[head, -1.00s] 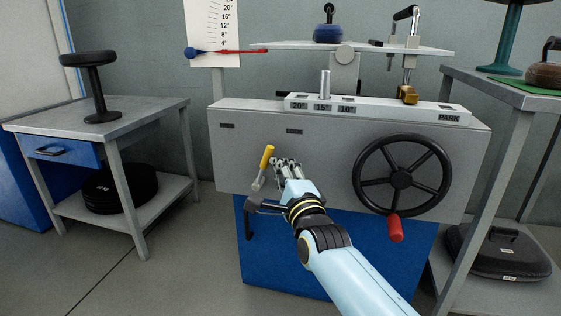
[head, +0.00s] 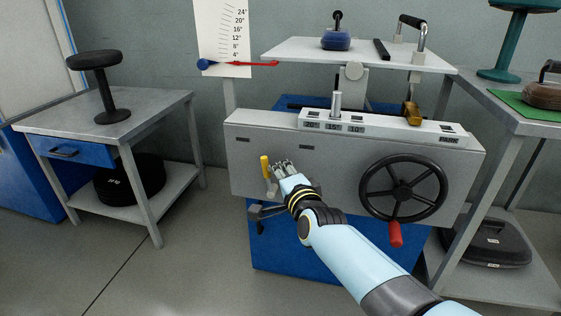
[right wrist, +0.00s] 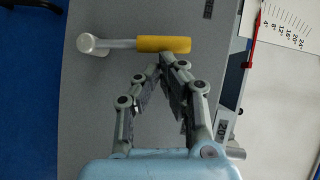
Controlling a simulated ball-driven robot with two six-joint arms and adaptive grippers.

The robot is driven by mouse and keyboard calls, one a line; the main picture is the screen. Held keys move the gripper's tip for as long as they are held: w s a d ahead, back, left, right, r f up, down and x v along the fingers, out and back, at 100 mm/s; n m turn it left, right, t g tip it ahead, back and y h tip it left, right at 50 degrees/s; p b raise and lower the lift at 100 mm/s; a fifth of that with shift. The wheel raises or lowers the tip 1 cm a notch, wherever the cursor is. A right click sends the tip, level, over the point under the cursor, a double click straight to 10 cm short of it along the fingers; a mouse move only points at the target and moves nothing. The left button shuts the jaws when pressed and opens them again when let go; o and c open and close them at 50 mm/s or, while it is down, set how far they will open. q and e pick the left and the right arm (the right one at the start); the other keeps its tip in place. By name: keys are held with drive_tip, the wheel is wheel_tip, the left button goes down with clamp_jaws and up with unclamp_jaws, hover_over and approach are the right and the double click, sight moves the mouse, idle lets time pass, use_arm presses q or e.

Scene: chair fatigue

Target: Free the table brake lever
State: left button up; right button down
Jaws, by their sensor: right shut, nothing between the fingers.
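The brake lever has a yellow grip (head: 265,166) and a pale grey arm on the left part of the grey front panel (head: 330,165). It stands nearly upright, its top leaning slightly left. In the right wrist view the yellow grip (right wrist: 163,44) lies across the top, with its round grey pivot to the left. My right gripper (head: 281,165) is shut and empty, just right of the grip. In the wrist view its fingertips (right wrist: 166,58) meet just below the grip; I cannot tell whether they touch it. My left gripper is not in view.
A black handwheel (head: 403,188) with a red knob is right of the lever. Above are a slotted angle bar (head: 385,127) with an upright pin and a pale tabletop (head: 290,48) carrying a blue weight (head: 336,40). Side tables stand left (head: 110,110) and right.

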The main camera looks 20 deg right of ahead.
sight(266, 167)
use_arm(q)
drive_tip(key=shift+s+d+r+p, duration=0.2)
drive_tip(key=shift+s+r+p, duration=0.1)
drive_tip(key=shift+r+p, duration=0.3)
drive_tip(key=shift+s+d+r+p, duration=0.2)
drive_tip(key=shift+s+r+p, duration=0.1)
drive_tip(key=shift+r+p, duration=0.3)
use_arm(e)
drive_tip(key=shift+w+a+r+n, duration=0.1)
drive_tip(key=shift+w+a+n, duration=0.1)
drive_tip(key=shift+w+a, duration=0.4)
drive_tip(key=shift+w+a+r+n, duration=0.1)
drive_tip(key=shift+w+a+n, duration=0.15)
drive_tip(key=shift+a, duration=0.5)
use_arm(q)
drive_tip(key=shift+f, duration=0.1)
use_arm(e)
drive_tip(key=shift+w, duration=0.1)
